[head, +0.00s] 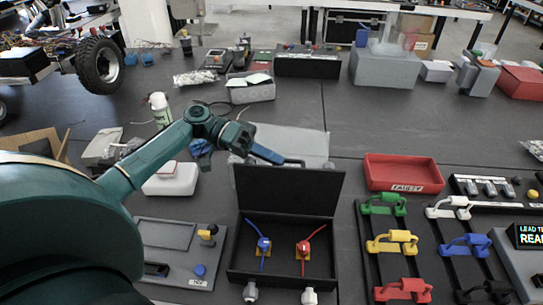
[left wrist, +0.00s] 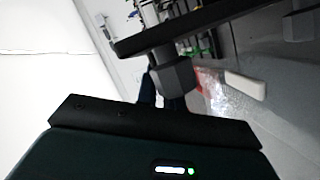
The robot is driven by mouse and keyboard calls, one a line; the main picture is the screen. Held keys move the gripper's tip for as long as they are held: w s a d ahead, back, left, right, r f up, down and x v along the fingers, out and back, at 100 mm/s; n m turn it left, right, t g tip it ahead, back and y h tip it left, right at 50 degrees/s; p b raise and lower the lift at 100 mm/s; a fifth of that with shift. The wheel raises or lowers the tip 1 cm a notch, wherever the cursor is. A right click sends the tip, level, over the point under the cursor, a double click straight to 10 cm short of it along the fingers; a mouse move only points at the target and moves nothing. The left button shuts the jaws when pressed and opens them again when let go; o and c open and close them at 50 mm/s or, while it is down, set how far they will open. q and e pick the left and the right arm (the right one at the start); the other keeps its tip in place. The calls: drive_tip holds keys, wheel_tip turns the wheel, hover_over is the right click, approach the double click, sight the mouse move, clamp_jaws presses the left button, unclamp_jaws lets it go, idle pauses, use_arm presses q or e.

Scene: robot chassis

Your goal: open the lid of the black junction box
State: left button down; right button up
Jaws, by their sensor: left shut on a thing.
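The black junction box (head: 288,276) stands on the table in the lower middle of the head view. Its lid (head: 288,190) is raised, standing up steeply at the back of the box, so the inside shows. Inside are a blue and a red connector with wires. My left gripper (head: 297,163) reaches in from the left and is shut on the lid's top edge. The fingertips are small and partly hidden there. My right gripper is not in view.
A grey panel (head: 168,236) with a yellow switch lies left of the box. A red tray (head: 403,172) and racks with coloured handles (head: 391,242) stand to the right. A white box (head: 172,179) sits below my left forearm.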

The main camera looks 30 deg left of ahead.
use_arm(q)
drive_tip(key=w+b, duration=0.1)
drive_tip(key=w+a+f+n+b, duration=0.1)
drive_tip(key=b, duration=0.1)
drive_tip(key=shift+w+a+f+g+h, duration=0.1)
drive_tip(key=shift+w+f+g+h, duration=0.1)
drive_tip(key=shift+f+g+h, duration=0.1)
drive_tip(key=shift+w+a, duration=0.2)
drive_tip(key=shift+w, duration=0.2)
drive_tip(key=shift+s, duration=0.1)
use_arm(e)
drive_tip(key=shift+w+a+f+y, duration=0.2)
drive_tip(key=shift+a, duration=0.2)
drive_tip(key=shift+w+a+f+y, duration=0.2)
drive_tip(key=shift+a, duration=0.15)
use_arm(q)
drive_tip(key=c, duration=1.5)
unclamp_jaws()
drive_tip(key=shift+r, duration=0.1)
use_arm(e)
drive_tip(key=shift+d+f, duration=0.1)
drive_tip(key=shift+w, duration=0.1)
